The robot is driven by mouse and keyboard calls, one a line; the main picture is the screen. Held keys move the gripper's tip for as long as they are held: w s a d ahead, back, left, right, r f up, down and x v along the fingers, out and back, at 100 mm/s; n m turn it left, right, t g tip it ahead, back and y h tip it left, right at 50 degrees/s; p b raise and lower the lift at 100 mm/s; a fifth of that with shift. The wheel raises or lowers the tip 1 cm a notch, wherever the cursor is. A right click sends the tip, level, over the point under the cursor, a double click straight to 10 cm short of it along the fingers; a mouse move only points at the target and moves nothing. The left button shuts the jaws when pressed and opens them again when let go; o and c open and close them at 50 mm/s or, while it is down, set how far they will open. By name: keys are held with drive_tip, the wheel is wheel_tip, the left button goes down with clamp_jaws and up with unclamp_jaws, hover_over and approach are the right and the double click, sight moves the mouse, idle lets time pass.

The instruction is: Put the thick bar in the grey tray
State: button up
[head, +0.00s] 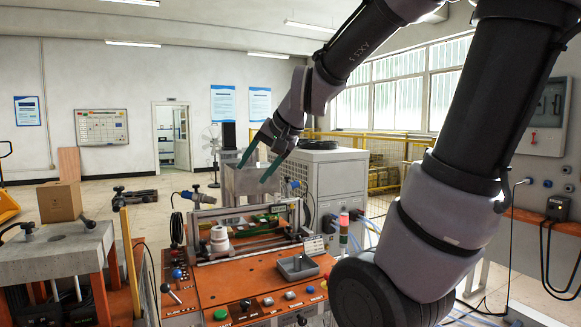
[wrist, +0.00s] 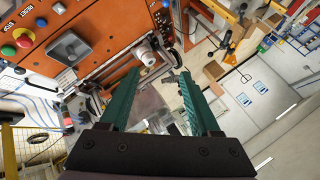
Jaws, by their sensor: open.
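The grey tray (head: 296,267) is a small square dish on the orange bench top, right of centre in the head view. I cannot pick out the thick bar for certain. Some small bar-like parts lie in the green-and-dark rack (head: 264,224) behind the tray, too small to tell apart. My gripper (head: 252,175) is raised above the back of the bench, well away from the tray. Its two teal fingers are apart, with nothing between them in the wrist view (wrist: 155,78).
Buttons, including a green one (head: 220,314), line the bench front. A grey cabinet (head: 318,180) stands behind. A grey worktable (head: 55,250) with a cardboard box (head: 59,201) is at left.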

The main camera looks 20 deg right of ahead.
drive_tip(key=s+d+r+n+g+h, duration=0.1)
drive_tip(key=s+d, duration=0.3)
drive_tip(key=s, duration=0.7)
drive_tip(key=shift+s+r+h, duration=0.15)
drive_tip(key=shift+r+h, duration=0.15)
drive_tip(key=shift+h, duration=0.1)
drive_tip(key=shift+d, duration=0.1)
